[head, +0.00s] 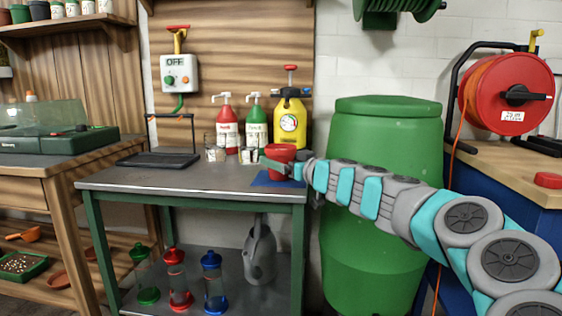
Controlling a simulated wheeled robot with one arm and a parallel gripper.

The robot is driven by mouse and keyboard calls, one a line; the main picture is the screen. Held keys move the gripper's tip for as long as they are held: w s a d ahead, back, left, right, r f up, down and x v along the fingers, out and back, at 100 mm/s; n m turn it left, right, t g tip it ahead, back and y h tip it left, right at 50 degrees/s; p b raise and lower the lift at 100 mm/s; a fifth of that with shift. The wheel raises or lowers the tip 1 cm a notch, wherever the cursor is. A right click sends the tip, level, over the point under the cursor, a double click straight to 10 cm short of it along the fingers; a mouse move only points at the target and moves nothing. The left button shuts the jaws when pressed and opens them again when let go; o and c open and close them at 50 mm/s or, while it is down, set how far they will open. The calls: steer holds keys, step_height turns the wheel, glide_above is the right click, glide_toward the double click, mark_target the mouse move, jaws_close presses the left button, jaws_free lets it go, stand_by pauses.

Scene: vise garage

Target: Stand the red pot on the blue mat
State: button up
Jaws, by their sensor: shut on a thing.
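The red pot (280,153) is at the right end of the grey-topped table in the head view, upright as far as I can see. My gripper (284,166) reaches in from the right and is shut on the red pot. The blue mat (268,181) lies flat on the tabletop near its right edge. The pot shows just above the mat, partly covered by my gripper. I cannot tell whether the pot's base touches the mat.
A red bottle (228,132), a green bottle (256,130) and a yellow sprayer (289,120) stand behind the pot. Small jars (215,153) are to its left. A green barrel (385,150) stands right of the table. The tabletop's left front (170,180) is clear.

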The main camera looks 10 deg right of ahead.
steer(key=shift+f, duration=0.1)
steer(key=o, duration=1.2)
steer(key=shift+r, duration=0.25)
steer(key=b+v, duration=0.1)
steer(key=v, duration=1.1)
steer(key=shift+f, duration=0.15)
